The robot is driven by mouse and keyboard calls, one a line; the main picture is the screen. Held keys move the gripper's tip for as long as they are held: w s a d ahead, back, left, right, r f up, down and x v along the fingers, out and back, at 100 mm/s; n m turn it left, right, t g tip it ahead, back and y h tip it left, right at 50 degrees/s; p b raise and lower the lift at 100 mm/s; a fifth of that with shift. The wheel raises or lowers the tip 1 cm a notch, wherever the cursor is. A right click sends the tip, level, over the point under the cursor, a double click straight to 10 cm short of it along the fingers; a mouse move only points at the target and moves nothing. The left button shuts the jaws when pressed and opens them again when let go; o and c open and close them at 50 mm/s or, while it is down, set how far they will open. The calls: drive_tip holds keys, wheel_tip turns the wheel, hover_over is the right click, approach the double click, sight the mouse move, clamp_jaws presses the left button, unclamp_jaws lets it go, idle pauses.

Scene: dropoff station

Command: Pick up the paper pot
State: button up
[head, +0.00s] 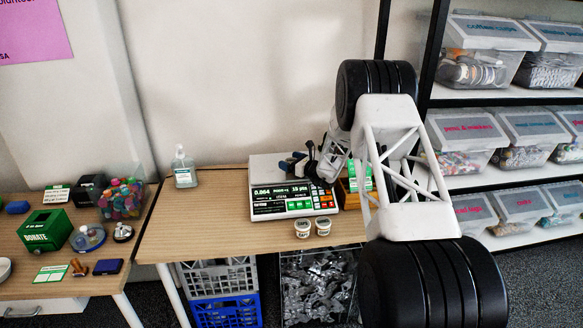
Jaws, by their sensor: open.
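Two small white pots with dark printed labels, a left one (303,228) and a right one (323,226), stand side by side on the wooden table in front of the scale. They look like paper pots, but I cannot tell which one the task names. My gripper (298,168) is open above the scale (285,203), behind and above the pots and apart from them. The fingers are small and dark here, and whether anything lies between them is hard to see. My arm comes in from the right and hides part of the table.
A sanitizer bottle (184,168) stands on the table, left of the scale. A wooden box (349,196) with a green sign is right of it. A green donation box (45,230) and a bin of colourful caps (122,200) occupy the left table. Shelved tubs (463,135) stand right.

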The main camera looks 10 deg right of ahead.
sight(290, 160)
idle(0.4)
drive_tip(key=c, duration=1.1)
drive_tip(key=shift+r, duration=0.15)
drive_tip(key=shift+r, duration=1.45)
drive_tip(key=shift+s+r, duration=0.25)
drive_tip(key=s+r, duration=0.1)
drive_tip(key=s, duration=1.4)
drive_tip(key=shift+s+d+r, duration=0.15)
drive_tip(key=shift+s+r, duration=0.05)
drive_tip(key=shift+s, duration=0.05)
